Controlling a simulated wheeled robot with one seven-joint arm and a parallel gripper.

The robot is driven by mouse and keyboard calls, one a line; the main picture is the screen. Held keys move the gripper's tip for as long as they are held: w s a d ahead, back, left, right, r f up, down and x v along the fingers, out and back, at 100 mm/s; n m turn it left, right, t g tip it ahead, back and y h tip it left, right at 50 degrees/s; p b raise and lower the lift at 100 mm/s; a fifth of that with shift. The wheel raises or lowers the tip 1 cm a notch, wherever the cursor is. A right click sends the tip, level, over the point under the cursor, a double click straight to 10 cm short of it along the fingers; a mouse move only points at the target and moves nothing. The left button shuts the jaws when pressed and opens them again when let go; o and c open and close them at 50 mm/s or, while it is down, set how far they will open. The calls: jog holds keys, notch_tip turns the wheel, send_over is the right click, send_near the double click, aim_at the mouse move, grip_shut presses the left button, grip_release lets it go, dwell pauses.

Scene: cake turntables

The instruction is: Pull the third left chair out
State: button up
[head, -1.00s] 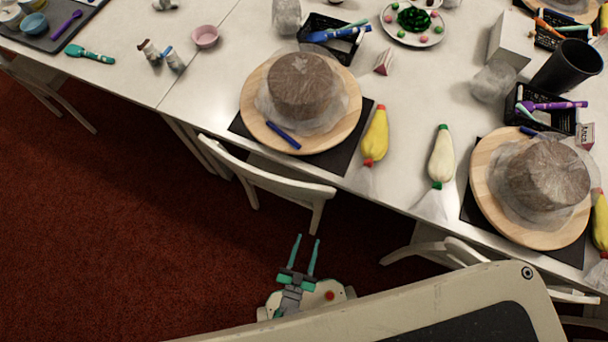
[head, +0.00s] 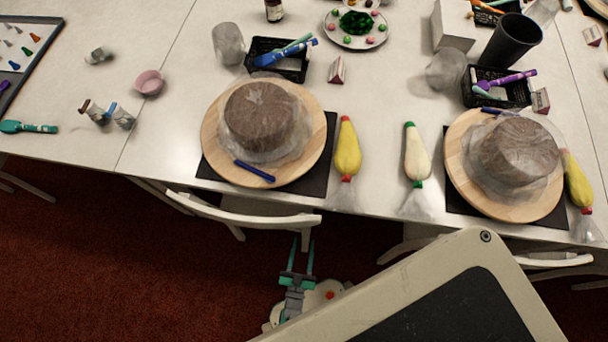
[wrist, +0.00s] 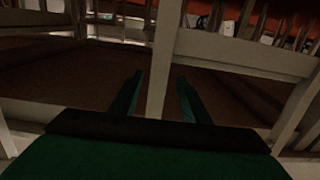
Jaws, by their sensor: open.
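A white chair (head: 240,216) stands tucked at the table edge below the left cake, its curved backrest toward me. My gripper (head: 303,258) is low, at the right end of this backrest, with its two teal fingers pointing at the chair. In the wrist view, a pale upright chair post (wrist: 163,70) shows between the open fingers of my gripper (wrist: 160,80). I cannot tell whether either finger touches the post. Another white chair (head: 425,243) stands to the right, partly hidden by my own body. Which chair counts as third left is not clear from these views.
The white table (head: 385,185) carries covered cakes on wooden turntables (head: 307,150), piping bags (head: 347,150) and black baskets (head: 262,45). A further chair (head: 28,187) shows at the far left. Red carpet (head: 120,260) is free at the left.

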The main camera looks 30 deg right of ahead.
jog(key=x, duration=1.1)
grip_shut()
jog(key=shift+s, duration=0.1)
jog(key=shift+a, duration=0.15)
jog(key=shift+s+f, duration=0.1)
dwell(1.0)
